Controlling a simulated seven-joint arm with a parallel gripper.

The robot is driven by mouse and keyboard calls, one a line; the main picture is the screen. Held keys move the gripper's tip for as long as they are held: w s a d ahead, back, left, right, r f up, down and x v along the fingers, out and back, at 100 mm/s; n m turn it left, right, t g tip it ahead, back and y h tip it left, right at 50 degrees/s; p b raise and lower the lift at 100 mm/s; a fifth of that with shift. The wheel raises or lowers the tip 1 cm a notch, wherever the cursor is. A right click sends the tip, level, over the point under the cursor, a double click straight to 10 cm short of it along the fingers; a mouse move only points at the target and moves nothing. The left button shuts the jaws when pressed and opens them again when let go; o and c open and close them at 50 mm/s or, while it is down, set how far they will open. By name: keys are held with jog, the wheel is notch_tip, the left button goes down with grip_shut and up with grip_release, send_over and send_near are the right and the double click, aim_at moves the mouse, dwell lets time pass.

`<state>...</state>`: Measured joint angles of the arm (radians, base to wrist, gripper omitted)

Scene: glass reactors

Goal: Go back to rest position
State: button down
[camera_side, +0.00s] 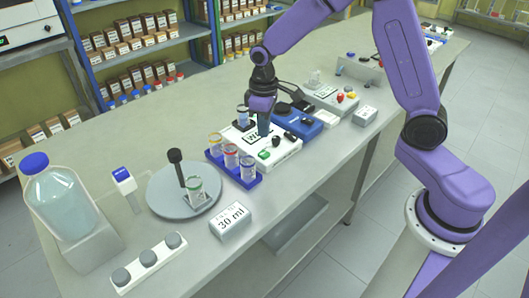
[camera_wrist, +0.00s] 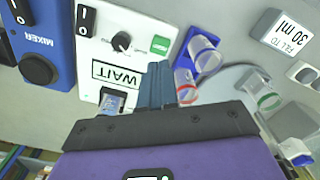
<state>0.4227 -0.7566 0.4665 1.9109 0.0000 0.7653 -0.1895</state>
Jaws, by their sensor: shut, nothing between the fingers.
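My gripper (camera_side: 264,132) is above the white device marked WAIT (camera_side: 283,149) in the side view, fingers pointing down. In the wrist view its blue-grey fingers (camera_wrist: 155,84) are together with nothing between them. They cover part of the WAIT device (camera_wrist: 137,32). A small glass vessel (camera_side: 243,116) stands at the back left of this device, left of my gripper. It also shows partly in the wrist view (camera_wrist: 112,101), beside the fingers, its lower part hidden by my gripper body.
A blue rack (camera_side: 238,178) with glass vessels is left of the device. A green-rimmed vessel (camera_side: 195,191) stands on a round grey plate (camera_side: 165,195). A blue mixer (camera_side: 302,126) is right of the device. A large bottle (camera_side: 60,205) is at far left.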

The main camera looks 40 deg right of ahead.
jog(key=s+a+r+n, duration=0.2)
jog(key=s+r, duration=0.1)
jog(key=s, duration=0.4)
jog(key=s+a+r+n, duration=0.1)
jog(key=s+r, duration=0.2)
jog(key=s, duration=0.4)
jog(key=s+d+r+n, duration=0.1)
jog(key=s+d, duration=0.1)
jog(key=s, duration=0.6)
jog(key=s+d+n, duration=0.2)
jog(key=s, duration=0.6)
jog(key=shift+r+n, duration=0.3)
jog(key=shift+r, duration=0.1)
